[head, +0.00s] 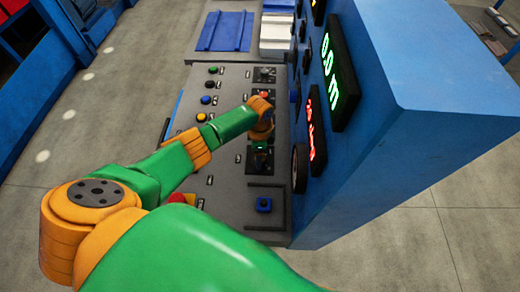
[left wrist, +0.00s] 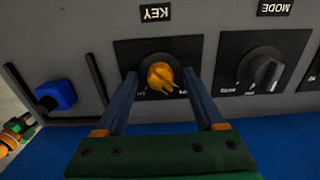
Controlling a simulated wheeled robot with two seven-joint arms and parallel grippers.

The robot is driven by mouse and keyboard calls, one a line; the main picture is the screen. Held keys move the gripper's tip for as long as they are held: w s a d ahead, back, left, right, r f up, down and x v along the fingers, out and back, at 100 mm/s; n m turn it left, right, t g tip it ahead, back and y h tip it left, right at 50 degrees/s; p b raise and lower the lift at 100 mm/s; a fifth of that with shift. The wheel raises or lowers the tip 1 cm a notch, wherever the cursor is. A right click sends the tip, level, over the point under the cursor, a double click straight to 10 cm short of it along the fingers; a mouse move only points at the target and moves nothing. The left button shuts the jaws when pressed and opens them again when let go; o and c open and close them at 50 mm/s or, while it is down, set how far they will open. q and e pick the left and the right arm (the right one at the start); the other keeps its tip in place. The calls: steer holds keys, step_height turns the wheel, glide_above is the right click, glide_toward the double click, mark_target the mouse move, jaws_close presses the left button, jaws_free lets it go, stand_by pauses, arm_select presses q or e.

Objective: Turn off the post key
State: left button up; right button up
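The post key is an orange-yellow rotary knob (left wrist: 163,77) on a black plate under an upside-down KEY label (left wrist: 157,13) in the left wrist view. My left gripper (left wrist: 160,76) is open, with one dark blue finger on each side of the knob. A gap shows between each finger and the knob, so it looks ungrasped. The knob's exact pointer setting is hard to read. In the head view my left gripper (head: 261,150) is over the panel, and the wrist and gripper mostly hide the key. My right gripper is not in view.
A grey MODE knob (left wrist: 262,72) sits beside the key. A blue knob (head: 264,204) stands between black guard bars. The sloped grey panel (head: 226,178) carries several coloured buttons. A blue housing with a green display (head: 340,72) rises close to the right of the arm.

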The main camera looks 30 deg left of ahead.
arm_select(q)
step_height(320, 180, up, 7)
steer(key=shift+r+p, duration=0.1)
steer(key=shift+p, duration=0.5)
